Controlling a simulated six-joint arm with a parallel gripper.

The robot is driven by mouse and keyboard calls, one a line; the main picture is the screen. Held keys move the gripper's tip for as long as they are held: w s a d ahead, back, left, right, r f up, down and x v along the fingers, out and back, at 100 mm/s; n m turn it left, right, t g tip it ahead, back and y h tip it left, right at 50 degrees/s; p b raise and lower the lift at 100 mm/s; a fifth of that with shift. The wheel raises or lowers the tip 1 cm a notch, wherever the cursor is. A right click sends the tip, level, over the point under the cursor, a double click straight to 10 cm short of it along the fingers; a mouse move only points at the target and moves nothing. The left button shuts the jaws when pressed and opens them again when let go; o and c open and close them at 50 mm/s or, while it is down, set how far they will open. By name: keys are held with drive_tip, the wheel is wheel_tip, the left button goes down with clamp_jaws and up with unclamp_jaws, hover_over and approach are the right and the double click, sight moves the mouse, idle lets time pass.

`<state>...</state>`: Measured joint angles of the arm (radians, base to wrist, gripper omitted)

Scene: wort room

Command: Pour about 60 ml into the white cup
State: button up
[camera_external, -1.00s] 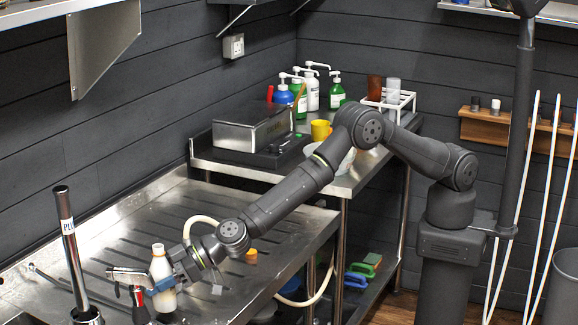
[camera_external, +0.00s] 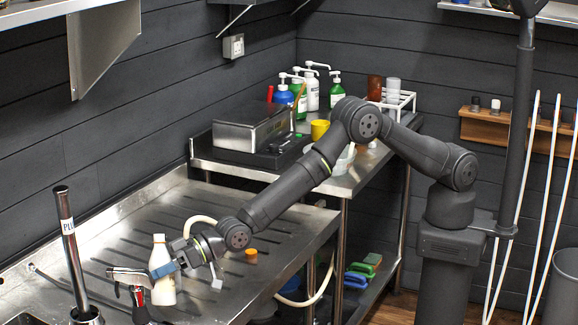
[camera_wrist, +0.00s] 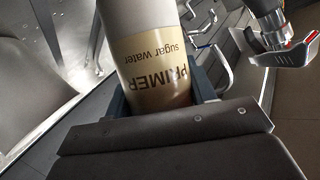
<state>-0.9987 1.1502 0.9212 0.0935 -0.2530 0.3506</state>
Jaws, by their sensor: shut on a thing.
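My gripper (camera_external: 166,269) is shut on a pale bottle (camera_external: 160,247) and holds it about upright at the front left of the steel drainboard. In the wrist view, the bottle (camera_wrist: 150,62) has a tan label reading "PRIMER sugar water", upside down in that picture. My gripper (camera_wrist: 160,105) clasps its sides. I cannot tell whether the bottle's base touches the steel. A whitish, rounded vessel (camera_external: 346,160) shows partly behind my arm on the side table; I cannot tell whether it is the white cup. No other white cup is clear.
A chrome tap (camera_external: 130,276) stands close left of the bottle, with a tall steel tube (camera_external: 72,245) beyond it. An orange cap (camera_external: 251,255) lies on the drainboard (camera_external: 190,213). A yellow cup (camera_external: 320,129) and pump bottles (camera_external: 312,92) stand on the side table.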

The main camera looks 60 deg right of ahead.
sight(155, 260)
drive_tip(key=shift+d, duration=0.1)
drive_tip(key=shift+w+d+r+m+y, duration=0.2)
drive_tip(key=shift+r+m+y, duration=0.35)
drive_tip(key=shift+m, duration=0.55)
drive_tip(key=shift+s+f+m+y, duration=0.1)
drive_tip(key=shift+f+m+y, duration=0.1)
drive_tip(key=shift+m+y, duration=0.2)
drive_tip(key=shift+s+a+r+m+t+y, duration=0.1)
drive_tip(key=shift+a+r+m+t+y, duration=0.1)
drive_tip(key=shift+r+m+y, duration=0.15)
drive_tip(key=shift+s+a+r+m+t+y, duration=0.1)
drive_tip(key=shift+a+r+m, duration=0.15)
drive_tip(key=shift+m, duration=0.2)
drive_tip(key=shift+s+a+f+m+y, duration=0.1)
drive_tip(key=shift+f+m+y, duration=0.3)
drive_tip(key=shift+m, duration=0.5)
drive_tip(key=shift+a+r+m+t, duration=0.1)
drive_tip(key=shift+r+m+t, duration=0.35)
drive_tip(key=shift+m, duration=0.15)
drive_tip(key=shift+w+d+r+m+t+y, duration=0.1)
drive_tip(key=shift+d+r+m+t+y, duration=0.1)
drive_tip(key=shift+r+m, duration=0.2)
drive_tip(key=shift+w+d+r+m+t+y, duration=0.15)
drive_tip(key=shift+r+m+y, duration=0.1)
drive_tip(key=shift+m, duration=0.25)
drive_tip(key=shift+d+f+m+t, duration=0.1)
drive_tip(key=shift+f+m+t, duration=0.4)
drive_tip(key=shift+f+m, duration=0.85)
